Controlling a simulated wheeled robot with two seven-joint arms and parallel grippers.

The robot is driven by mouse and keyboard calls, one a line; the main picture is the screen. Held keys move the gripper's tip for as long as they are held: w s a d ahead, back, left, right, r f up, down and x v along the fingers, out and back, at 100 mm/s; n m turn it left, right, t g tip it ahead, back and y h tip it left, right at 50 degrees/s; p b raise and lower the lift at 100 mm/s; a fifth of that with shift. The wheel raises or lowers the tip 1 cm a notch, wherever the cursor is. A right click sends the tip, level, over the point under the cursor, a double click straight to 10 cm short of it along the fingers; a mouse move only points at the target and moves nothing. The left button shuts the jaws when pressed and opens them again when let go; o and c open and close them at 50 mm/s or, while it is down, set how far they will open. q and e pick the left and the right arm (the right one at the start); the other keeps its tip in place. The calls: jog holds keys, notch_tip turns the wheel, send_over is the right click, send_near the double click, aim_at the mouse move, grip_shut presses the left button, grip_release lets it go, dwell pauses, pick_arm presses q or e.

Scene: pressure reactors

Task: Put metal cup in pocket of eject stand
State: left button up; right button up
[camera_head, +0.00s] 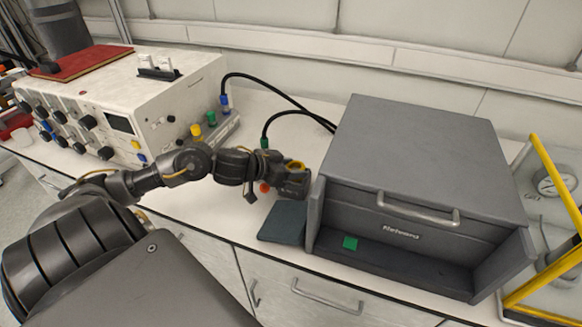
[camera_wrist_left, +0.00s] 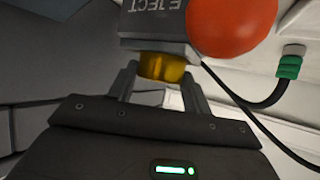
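In the left wrist view the eject stand (camera_wrist_left: 155,25) is a grey block lettered "EJECT", upside down in the picture, with a big orange-red button (camera_wrist_left: 232,25) beside it. A gold-yellow metal cup (camera_wrist_left: 162,67) shows at the block's lower edge; its upper part is hidden, so I cannot tell how deep it sits in the pocket. My left gripper's fingers (camera_wrist_left: 160,84) stand apart at either side of the cup's visible end; contact is unclear. My right gripper is out of view.
A dark flat pad (camera_head: 284,221) lies nearby. A white instrument (camera_head: 130,95) with knobs and black cables stand left and behind.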

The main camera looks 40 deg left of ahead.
pick_arm(q)
jog(key=o, duration=0.4)
jog(key=shift+r, duration=0.15)
jog(key=shift+s+a+r, duration=0.1)
jog(key=shift+s+a, duration=0.05)
jog(key=shift+s, duration=0.15)
jog(key=p+v, duration=0.2)
jog(key=v, duration=0.9)
jog(key=shift+s, duration=0.2)
jog(key=shift+r, duration=0.1)
